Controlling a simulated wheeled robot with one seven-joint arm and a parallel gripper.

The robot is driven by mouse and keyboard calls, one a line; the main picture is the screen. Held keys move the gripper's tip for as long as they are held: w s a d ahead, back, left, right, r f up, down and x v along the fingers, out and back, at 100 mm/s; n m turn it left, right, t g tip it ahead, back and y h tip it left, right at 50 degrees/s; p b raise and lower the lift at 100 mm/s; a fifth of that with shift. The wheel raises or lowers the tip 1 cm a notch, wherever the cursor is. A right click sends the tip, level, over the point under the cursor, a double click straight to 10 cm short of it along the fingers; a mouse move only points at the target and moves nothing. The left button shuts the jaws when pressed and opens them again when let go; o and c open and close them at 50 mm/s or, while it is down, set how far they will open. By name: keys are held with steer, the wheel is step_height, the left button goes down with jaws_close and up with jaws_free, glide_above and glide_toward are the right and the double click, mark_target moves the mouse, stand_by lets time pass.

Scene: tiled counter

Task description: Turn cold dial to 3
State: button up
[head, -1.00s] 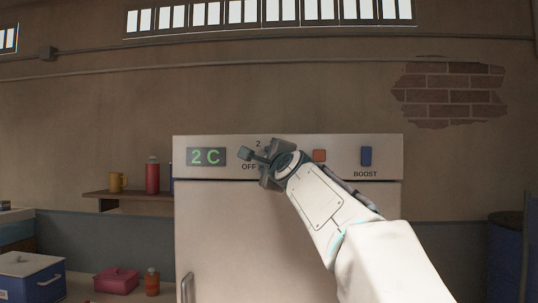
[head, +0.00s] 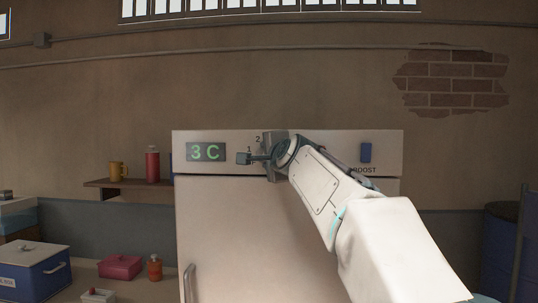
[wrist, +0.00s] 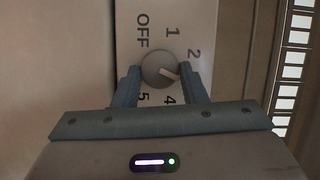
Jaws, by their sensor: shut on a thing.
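The cold dial (wrist: 158,66) is a round grey knob on the fridge's top panel, seen in the wrist view. Its pale pointer line aims to the right and slightly down, between the 2 and the 4. The 3 mark is hidden behind a finger. My gripper (wrist: 160,80) is shut on the dial, one finger on each side. In the head view my gripper (head: 270,158) is at the panel and hides the dial. The green display (head: 206,152) on the panel reads "3 C".
The fridge door (head: 235,235) is below. A blue box (head: 35,272) stands lower left.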

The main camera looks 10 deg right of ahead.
steer(key=o, duration=1)
steer(key=shift+c, duration=0.2)
steer(key=s+d+b, duration=0.1)
steer(key=s+b, duration=0.3)
steer(key=s, duration=0.9)
steer(key=shift+s+r, duration=0.3)
steer(key=shift+s, duration=0.1)
steer(key=s+a+f+n+g, duration=0.1)
steer(key=s+f+n+g, duration=0.25)
steer(key=f, duration=0.85)
steer(key=s+a+f+n+g, duration=0.1)
steer(key=s+f+n+g, duration=0.25)
steer(key=f, duration=0.85)
steer(key=s+a+f+n+g, duration=0.1)
steer(key=s+f+n+g, duration=0.25)
steer(key=f, duration=0.85)
steer(key=s+d+f+n+g+h, duration=0.1)
steer(key=s+f+n+g, duration=0.3)
steer(key=s+f, duration=0.7)
steer(key=shift+s+f+n, duration=0.25)
steer(key=shift+f+n, duration=0.4)
